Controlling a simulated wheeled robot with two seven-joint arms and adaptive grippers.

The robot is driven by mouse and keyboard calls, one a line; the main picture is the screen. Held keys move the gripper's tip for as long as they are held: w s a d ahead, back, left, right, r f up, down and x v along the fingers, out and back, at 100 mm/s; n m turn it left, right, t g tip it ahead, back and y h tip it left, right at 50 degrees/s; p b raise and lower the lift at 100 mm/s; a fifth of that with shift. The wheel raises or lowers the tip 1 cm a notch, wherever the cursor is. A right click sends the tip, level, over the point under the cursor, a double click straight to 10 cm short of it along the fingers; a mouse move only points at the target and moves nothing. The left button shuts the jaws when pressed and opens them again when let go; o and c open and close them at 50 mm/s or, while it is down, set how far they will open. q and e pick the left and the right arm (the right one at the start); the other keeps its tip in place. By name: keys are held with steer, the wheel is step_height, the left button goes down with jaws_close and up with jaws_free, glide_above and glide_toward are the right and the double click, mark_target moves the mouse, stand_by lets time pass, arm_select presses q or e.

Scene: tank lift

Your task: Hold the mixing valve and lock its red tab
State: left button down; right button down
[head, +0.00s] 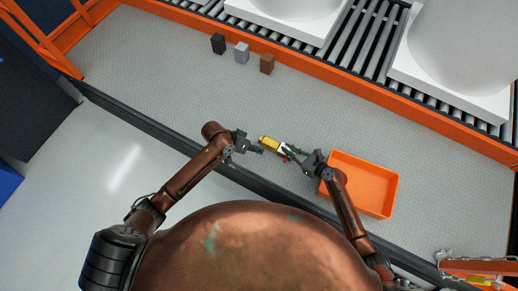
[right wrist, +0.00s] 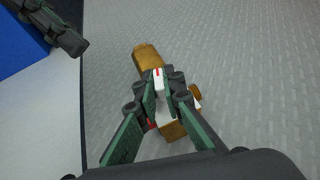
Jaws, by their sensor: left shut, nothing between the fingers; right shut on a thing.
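The mixing valve (head: 269,143) has a yellow brass body with a white section and small red parts, one of them near its right end (head: 285,158). My right gripper (head: 287,151) is shut on the valve's white section. In the right wrist view, the valve (right wrist: 147,58) runs between its green and black fingers, which hide part of it. A red mark shows on the white piece and some red lower left; which is the tab, I cannot tell. My left gripper (head: 257,149) is shut and empty just left of the valve's brass end. It also shows in the right wrist view (right wrist: 76,43), apart from the valve.
An orange bin (head: 392,190) stands right of my right gripper. Three small blocks, black (head: 218,43), grey (head: 242,53) and brown (head: 267,63), stand farther back. A roller conveyor (head: 345,44) with white tanks lies beyond an orange rail. The grey surface between is clear.

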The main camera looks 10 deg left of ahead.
steer(key=c, duration=2)
jaws_free()
